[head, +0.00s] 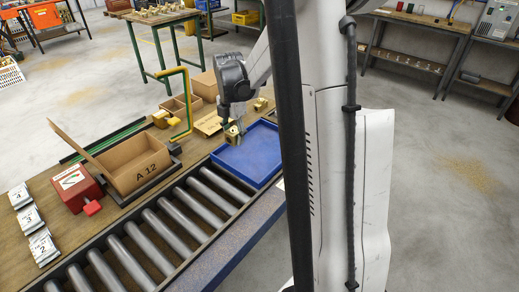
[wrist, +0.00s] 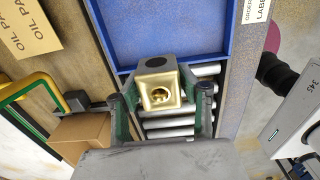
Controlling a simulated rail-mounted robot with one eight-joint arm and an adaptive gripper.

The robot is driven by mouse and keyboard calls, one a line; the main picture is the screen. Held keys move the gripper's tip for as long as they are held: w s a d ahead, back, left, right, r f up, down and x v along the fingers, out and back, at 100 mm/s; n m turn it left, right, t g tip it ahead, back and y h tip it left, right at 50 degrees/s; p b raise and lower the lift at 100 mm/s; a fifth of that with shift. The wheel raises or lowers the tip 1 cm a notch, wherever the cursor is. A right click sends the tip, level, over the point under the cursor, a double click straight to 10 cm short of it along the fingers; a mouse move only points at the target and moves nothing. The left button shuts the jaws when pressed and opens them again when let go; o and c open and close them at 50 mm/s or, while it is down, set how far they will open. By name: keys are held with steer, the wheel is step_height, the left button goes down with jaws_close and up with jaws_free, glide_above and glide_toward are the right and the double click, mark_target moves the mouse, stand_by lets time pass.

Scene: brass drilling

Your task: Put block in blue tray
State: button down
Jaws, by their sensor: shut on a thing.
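The brass block (wrist: 160,92) is a small golden cube with a round recess. My gripper (wrist: 160,98) is shut on it, with a finger on each side. In the head view the block (head: 233,138) shows at the tip of my gripper (head: 233,131), by the left part of the blue tray. The blue tray (head: 250,158) is shallow and looks empty apart from the gripper in front of it. In the wrist view the tray (wrist: 170,30) lies just beyond the block, with rollers seen below it. The height of the block over the tray is hard to tell.
A roller conveyor (head: 168,228) runs along the bench front. An open carton marked A 12 (head: 140,165), a red device (head: 76,187) and stacked cards (head: 33,218) stand to the left. A yellow-green frame (head: 187,98) and boxes (head: 205,85) stand behind the tray.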

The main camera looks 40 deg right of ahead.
glide_above(260, 151)
step_height(260, 151, down, 7)
steer(key=shift+w+r, duration=0.1)
steer(key=shift+f, duration=2)
steer(key=shift+f+b, duration=0.2)
steer(key=shift+b, duration=0.15)
steer(key=c, duration=1.2)
jaws_free()
steer(key=shift+o, duration=0.2)
steer(key=shift+r, duration=0.1)
